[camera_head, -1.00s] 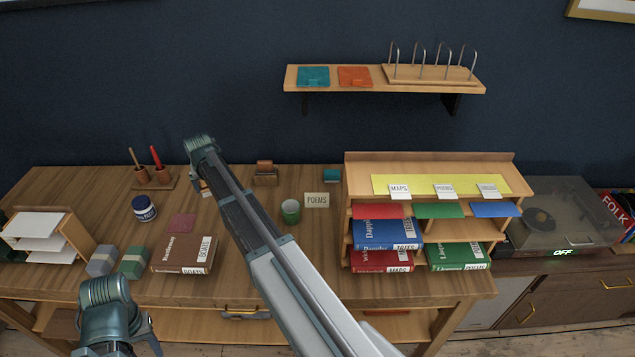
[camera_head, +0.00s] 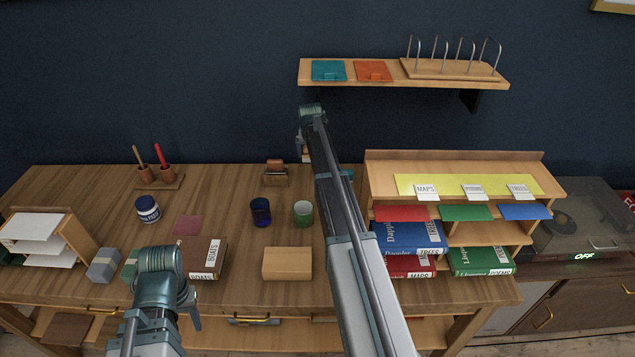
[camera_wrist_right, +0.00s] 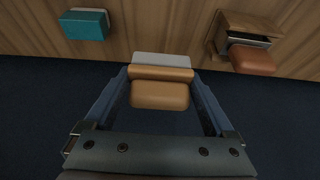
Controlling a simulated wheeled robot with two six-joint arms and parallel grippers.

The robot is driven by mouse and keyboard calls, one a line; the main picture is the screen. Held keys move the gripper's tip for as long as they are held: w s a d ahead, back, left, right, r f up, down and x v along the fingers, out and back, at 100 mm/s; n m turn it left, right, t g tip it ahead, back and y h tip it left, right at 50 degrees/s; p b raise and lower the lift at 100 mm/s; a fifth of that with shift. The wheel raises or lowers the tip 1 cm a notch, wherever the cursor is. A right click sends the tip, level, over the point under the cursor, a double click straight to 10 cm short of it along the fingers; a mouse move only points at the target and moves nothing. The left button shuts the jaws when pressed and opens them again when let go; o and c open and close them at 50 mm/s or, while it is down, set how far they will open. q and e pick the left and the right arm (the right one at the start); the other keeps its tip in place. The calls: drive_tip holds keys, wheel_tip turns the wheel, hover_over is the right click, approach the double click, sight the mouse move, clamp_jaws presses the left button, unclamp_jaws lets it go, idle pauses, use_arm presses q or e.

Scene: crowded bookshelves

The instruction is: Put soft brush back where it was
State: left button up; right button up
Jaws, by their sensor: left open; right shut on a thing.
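The soft brush (camera_wrist_right: 160,92), as I take it, has a tan-brown body and a pale grey strip. In the right wrist view it sits between the fingers of my right gripper (camera_wrist_right: 160,76), which is shut on it. In the head view my right gripper (camera_head: 308,125) is raised near the wall below the small shelf; only a sliver of the brush shows beneath it. My left gripper (camera_head: 182,308) is open and low over the table's front left; its fingers are mostly hidden by its own wrist.
A wooden holder (camera_head: 275,180) with a brown piece stands at the table's back; it also shows in the right wrist view (camera_wrist_right: 245,35). A teal block (camera_wrist_right: 85,25) lies nearby. A blue cup (camera_head: 261,212), green cup (camera_head: 303,212) and wooden block (camera_head: 287,264) stand in front. A book rack (camera_head: 465,160) is right.

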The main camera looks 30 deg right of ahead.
sight(312, 179)
drive_tip(key=shift+f+b, duration=5)
drive_tip(key=shift+f, duration=0.25)
drive_tip(key=o, duration=0.9)
drive_tip(key=shift+r, duration=0.1)
drive_tip(key=shift+r, duration=0.15)
drive_tip(key=p+v, duration=1.1)
drive_tip(key=v, duration=0.1)
